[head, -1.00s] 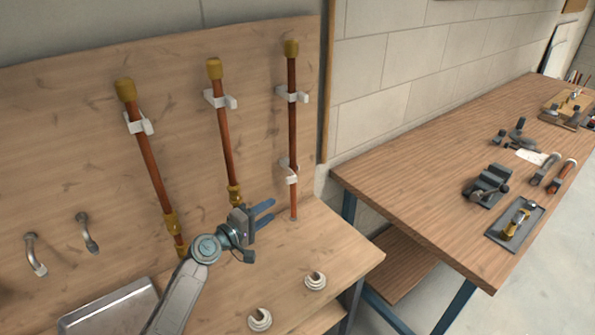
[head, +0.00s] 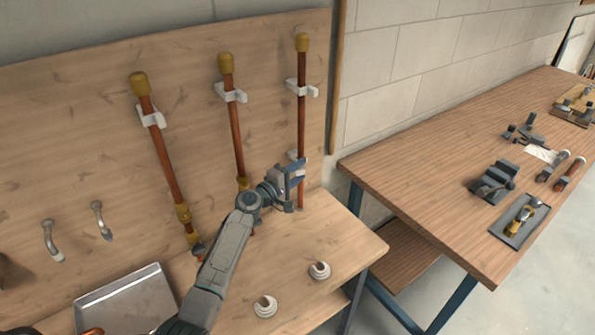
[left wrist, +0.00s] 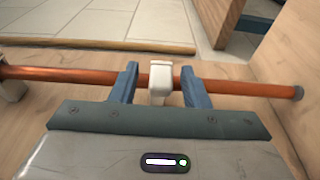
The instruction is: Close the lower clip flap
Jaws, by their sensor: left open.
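The right copper pipe (head: 301,118) stands upright against the wooden board. Its white lower clip (head: 292,155) is mostly hidden behind my left gripper (head: 298,172) in the head view. In the left wrist view, the lower clip (left wrist: 160,86) lies across the pipe (left wrist: 85,74), between the two blue fingers of my left gripper (left wrist: 159,68). The fingers are apart, one on each side of the clip, and reach up to the pipe. I cannot tell how far the flap is swung. The white upper clip (head: 303,88) holds the pipe higher up. My right gripper is not in view.
Two white rings (head: 265,306) (head: 319,271) and a metal tray (head: 125,305) are on the bench. A workbench (head: 430,165) with tools stands at right.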

